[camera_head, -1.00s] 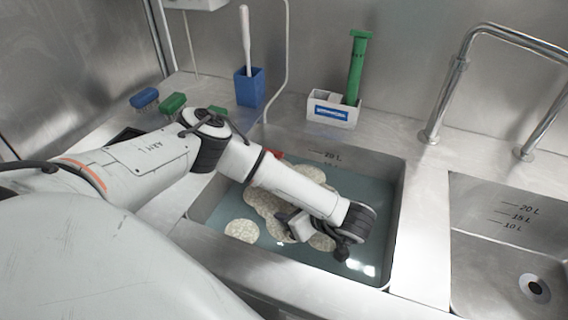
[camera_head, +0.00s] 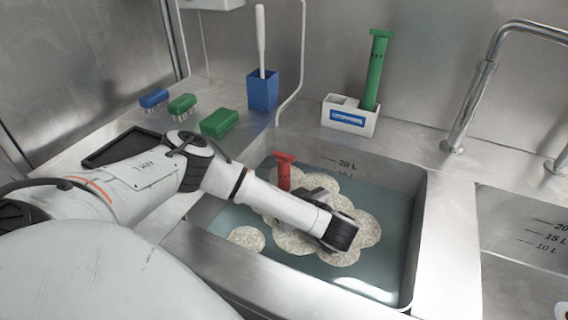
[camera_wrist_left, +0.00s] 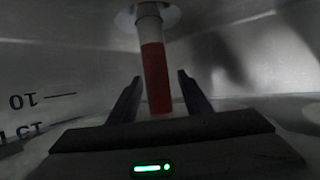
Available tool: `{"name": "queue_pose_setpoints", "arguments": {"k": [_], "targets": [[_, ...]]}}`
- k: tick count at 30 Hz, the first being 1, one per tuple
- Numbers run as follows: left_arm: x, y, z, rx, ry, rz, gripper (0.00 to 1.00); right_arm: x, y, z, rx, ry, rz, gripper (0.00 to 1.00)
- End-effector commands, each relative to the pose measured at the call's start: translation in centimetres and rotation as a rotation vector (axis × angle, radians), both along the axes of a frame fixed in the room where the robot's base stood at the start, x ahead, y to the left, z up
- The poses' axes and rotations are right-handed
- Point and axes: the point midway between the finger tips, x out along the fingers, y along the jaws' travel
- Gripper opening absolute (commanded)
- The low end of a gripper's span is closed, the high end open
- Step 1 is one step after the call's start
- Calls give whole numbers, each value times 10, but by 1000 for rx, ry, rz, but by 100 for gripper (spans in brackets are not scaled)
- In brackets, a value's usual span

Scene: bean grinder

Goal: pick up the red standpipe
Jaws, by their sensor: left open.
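The red standpipe (camera_head: 284,172) stands upright in the water of the left sink basin, near its back wall. Its red top shows above the water, and its lower part is hidden by foam and my arm. My left gripper (camera_head: 312,190) is low over the basin, just right of the standpipe, partly hidden behind its own wrist. In the left wrist view, which looks upside down, the gripper (camera_wrist_left: 159,80) is open. The red pipe (camera_wrist_left: 155,75) with a pale section shows between or beyond its two fingers; contact cannot be told. My right gripper is not in view.
Foam patches (camera_head: 295,236) float in the basin (camera_head: 420,230). A faucet (camera_head: 470,100) and a second basin are at the right. A white caddy with a green tube (camera_head: 375,70), a blue cup (camera_head: 262,92) and brushes (camera_head: 183,105) stand on the back counter.

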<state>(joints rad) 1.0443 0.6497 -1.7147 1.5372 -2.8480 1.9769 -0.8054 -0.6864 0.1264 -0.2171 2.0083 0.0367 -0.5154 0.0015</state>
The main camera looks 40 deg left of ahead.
Motion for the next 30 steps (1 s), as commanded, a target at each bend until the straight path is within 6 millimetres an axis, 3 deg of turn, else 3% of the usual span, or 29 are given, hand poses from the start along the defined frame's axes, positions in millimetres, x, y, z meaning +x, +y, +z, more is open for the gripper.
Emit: {"name": "queue_pose_setpoints", "arguments": {"k": [4,11,19,26,30], "targets": [[4,11,-3,1,-1,-1,45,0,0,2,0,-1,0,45],[4,12,-3,0,-1,-2,45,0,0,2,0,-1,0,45],[4,12,-3,-1,0,-2,0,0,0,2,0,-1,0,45],[5,12,-2,-1,-3,-1,0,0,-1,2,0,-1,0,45],[6,11,10,-1,-4,-3,0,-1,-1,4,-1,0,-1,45]]}}
